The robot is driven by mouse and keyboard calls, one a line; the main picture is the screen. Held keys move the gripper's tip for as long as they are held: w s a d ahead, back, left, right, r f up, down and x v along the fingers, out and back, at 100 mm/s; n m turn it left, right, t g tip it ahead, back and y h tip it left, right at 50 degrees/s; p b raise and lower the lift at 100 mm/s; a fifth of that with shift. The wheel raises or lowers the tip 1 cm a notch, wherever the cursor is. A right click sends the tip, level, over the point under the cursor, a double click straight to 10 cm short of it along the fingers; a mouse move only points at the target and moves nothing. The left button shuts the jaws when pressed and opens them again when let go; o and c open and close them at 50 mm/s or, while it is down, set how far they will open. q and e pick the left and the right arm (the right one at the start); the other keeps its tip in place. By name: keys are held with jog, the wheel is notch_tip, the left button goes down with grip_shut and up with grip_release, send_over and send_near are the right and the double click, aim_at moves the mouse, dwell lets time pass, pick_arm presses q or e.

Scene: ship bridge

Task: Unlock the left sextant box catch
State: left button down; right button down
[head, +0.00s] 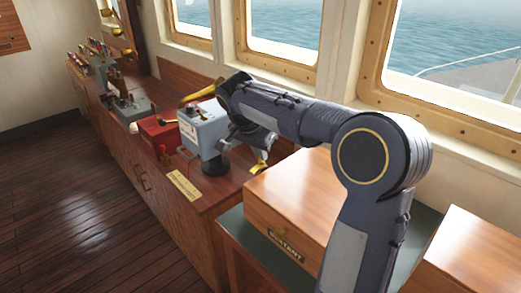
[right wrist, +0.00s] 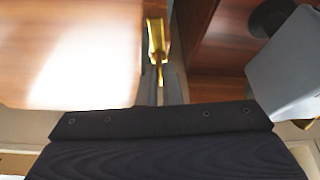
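The wooden sextant box (head: 300,197) stands at the centre right of the head view, with a SEXTANT plate (head: 287,246) on its front. My right arm reaches across in front of it. My right gripper (head: 262,150) is near the box's far left corner, mostly hidden by the arm. A brass piece (head: 258,168) shows just below it. In the right wrist view, a brass catch (right wrist: 155,42) stands at the edge of the wooden box (right wrist: 60,85), just ahead of the dark gripper body. My left gripper is not in view.
A grey-blue instrument box (head: 203,130) and a red box (head: 160,133) stand on the wooden console to the left. The grey-blue box also shows at the right of the wrist view (right wrist: 290,65). Another wooden box (head: 470,255) is at the right. Windows line the back.

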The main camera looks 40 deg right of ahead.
jog(key=shift+w+m+g, duration=0.1)
jog(key=shift+m+g, duration=0.4)
jog(key=shift+m, duration=0.7)
jog(key=c, duration=1.6)
grip_release()
jog(key=v, duration=0.7)
jog(key=shift+a+r+p, duration=0.2)
jog(key=shift+r+p, duration=0.15)
jog(key=shift+p, duration=0.05)
